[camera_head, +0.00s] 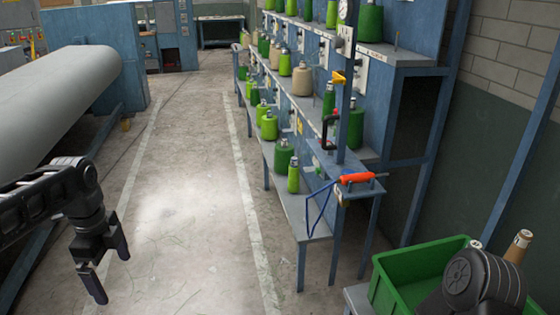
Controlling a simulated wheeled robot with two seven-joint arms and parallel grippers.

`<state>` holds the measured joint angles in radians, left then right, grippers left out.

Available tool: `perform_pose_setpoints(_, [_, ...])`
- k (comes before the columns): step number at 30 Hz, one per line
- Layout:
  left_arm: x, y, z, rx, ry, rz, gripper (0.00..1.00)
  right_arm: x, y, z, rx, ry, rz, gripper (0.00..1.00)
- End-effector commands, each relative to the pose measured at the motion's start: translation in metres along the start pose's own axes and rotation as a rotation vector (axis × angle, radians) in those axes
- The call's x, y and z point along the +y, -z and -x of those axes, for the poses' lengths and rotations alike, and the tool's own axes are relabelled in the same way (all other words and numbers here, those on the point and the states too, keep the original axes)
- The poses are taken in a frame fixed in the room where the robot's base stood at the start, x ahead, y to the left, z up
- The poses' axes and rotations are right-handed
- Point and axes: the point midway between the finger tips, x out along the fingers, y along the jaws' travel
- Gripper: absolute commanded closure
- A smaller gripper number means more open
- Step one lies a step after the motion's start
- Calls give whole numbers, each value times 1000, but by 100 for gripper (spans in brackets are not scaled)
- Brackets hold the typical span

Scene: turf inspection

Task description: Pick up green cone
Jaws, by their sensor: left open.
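Green cones of yarn stand on the blue shelf rack in several rows. A dark green cone (283,157) and a slim bright green cone (293,176) stand on the lower shelf near its front end. A bright green cone (269,126) stands farther back. A large dark green cone (370,22) is on the upper shelf. My left gripper (112,277) is open and empty at the lower left, over the floor and well apart from the rack. My right gripper is not in view; a dark part of my right arm shows at the bottom right.
A green crate (385,290) stands at the bottom right, partly hidden by my arm, with a brown-topped cone (519,246) at it. A red-handled tool (357,178) juts from the rack's end. A large grey roll (60,95) lies left. The aisle floor (190,200) is clear.

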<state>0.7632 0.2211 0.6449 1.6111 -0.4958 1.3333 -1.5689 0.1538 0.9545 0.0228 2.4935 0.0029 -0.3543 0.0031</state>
Motion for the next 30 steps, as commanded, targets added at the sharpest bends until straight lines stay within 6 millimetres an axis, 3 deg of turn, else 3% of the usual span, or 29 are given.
perform_pose_setpoints(14, [0,1,-1,1,0,1,0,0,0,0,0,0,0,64])
perform_pose_setpoints(17, [-1,3,-4,7,0,5,8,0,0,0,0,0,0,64])
perform_pose_setpoints(20, [-6,16,-21,37,6,32,16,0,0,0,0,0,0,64])
perform_pose_setpoints(23, [-14,47,-61,107,10,107,25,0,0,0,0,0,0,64])
perform_pose_setpoints(25, [-18,81,-102,180,6,202,30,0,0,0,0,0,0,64])
perform_pose_setpoints(28, [-10,148,-170,301,-33,401,36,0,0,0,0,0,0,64])
perform_pose_setpoints(30, [10,198,-218,374,-88,586,36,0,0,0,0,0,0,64])
